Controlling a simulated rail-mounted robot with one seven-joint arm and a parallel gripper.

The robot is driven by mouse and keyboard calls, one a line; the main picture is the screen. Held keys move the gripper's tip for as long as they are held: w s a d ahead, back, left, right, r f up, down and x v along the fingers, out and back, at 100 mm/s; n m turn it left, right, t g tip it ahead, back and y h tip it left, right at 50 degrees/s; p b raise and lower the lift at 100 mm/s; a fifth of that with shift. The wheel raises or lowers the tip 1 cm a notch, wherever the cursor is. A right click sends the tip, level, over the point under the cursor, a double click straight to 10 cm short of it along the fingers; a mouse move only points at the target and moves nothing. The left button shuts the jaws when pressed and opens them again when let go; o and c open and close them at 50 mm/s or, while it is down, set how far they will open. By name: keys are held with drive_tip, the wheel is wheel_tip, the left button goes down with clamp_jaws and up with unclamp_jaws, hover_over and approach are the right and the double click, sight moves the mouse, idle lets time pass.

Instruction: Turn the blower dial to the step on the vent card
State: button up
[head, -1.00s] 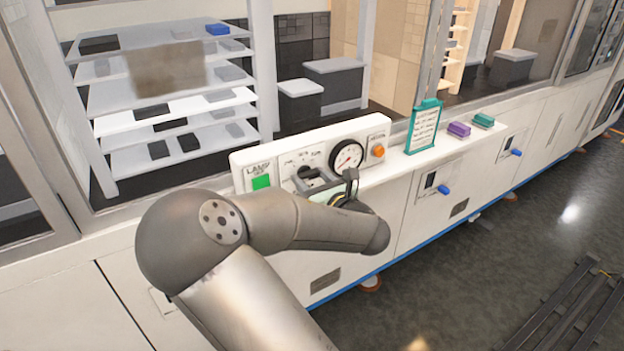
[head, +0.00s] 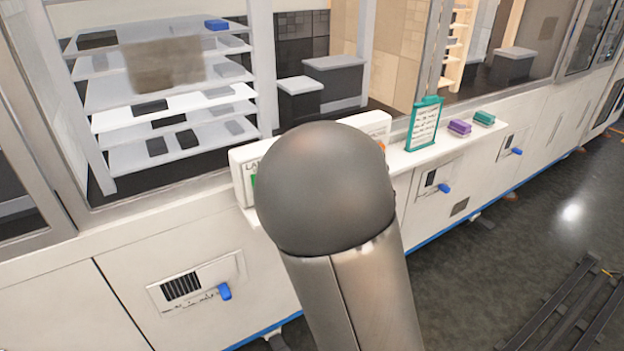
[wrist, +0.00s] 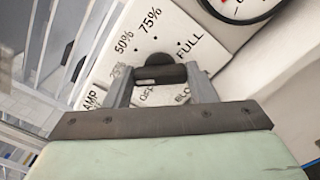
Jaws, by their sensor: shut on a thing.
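In the wrist view the black blower dial (wrist: 160,68) sits on a white scale plate, where 50%, 75% and FULL can be read around it. My gripper (wrist: 162,76) is shut on the dial, one grey finger on each side. The dial's pointer is hidden or too unclear to read. In the head view my arm covers the dial and the gripper. A teal-framed card (head: 423,125) stands upright on the ledge right of the control panel (head: 240,172); its print is too small to read.
A round gauge (wrist: 238,6) sits close beside the dial. A purple block (head: 459,128) and a teal block (head: 483,118) lie on the ledge right of the card. Blue handles (head: 224,291) stick out from the cabinet front below. Glass panes stand behind the ledge.

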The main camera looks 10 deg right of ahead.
drive_tip(key=m+b, duration=0.3)
drive_tip(key=m, duration=0.1)
drive_tip(key=shift+d+f+m, duration=0.1)
drive_tip(key=shift+f+m, duration=0.05)
drive_tip(key=shift+m, duration=0.15)
drive_tip(key=m+b, duration=0.3)
drive_tip(key=shift+m, duration=0.4)
drive_tip(key=m+b, duration=0.2)
drive_tip(key=m, duration=0.4)
drive_tip(key=shift+b, duration=0.4)
drive_tip(key=m, duration=0.5)
drive_tip(key=shift+m, duration=0.4)
drive_tip(key=m+p, duration=0.1)
drive_tip(key=m, duration=0.5)
drive_tip(key=shift+p, duration=0.3)
drive_tip(key=o, duration=1)
